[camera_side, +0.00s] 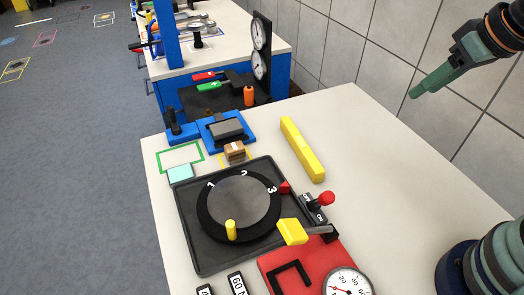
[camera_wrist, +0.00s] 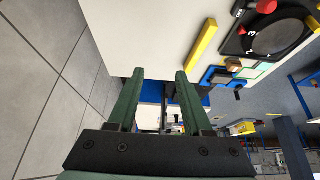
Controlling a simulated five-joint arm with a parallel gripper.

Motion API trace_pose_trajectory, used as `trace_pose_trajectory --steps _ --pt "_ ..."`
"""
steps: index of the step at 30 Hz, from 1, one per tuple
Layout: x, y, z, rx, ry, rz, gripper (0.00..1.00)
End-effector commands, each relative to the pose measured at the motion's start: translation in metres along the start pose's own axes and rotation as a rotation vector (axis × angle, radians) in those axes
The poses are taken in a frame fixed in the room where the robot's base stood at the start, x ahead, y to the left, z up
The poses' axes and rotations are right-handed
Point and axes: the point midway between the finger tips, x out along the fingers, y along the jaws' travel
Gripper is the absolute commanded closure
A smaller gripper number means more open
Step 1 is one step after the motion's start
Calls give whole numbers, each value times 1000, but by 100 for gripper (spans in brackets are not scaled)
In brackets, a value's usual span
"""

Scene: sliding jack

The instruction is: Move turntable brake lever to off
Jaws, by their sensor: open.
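The turntable (camera_side: 243,198) is a grey disc with a black ring numbered 1, 2, 3 and a yellow peg, set in a dark square tray. A small black lever base (camera_side: 309,207) with white ON/OFF lettering stands at the tray's right edge. Its red ball knob (camera_side: 326,198) leans to the right; the exact setting is hard to read. The red knob also shows at the top right of the wrist view (camera_wrist: 265,6). My gripper (camera_side: 415,93) is high at the upper right, well away from the lever. In the wrist view its two green fingers (camera_wrist: 158,77) are apart and empty.
A yellow-handled lever (camera_side: 292,231) stands close to the red knob, by a red plate (camera_side: 283,262) and a round gauge (camera_side: 348,282). A yellow bar (camera_side: 302,148) lies behind. Blue fixtures (camera_side: 225,131) sit at the back.

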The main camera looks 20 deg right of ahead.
Motion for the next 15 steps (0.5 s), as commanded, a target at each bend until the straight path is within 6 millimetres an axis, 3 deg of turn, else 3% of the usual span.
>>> trace_pose_trajectory --steps 1,5,8,15 --pt "0 0 0 0 0 0 50" --pt "1 -3 0 -36 -5 -5 100" --pt "4 -13 1 -167 -23 -22 100" --pt "17 -60 8 -817 -84 -122 100"
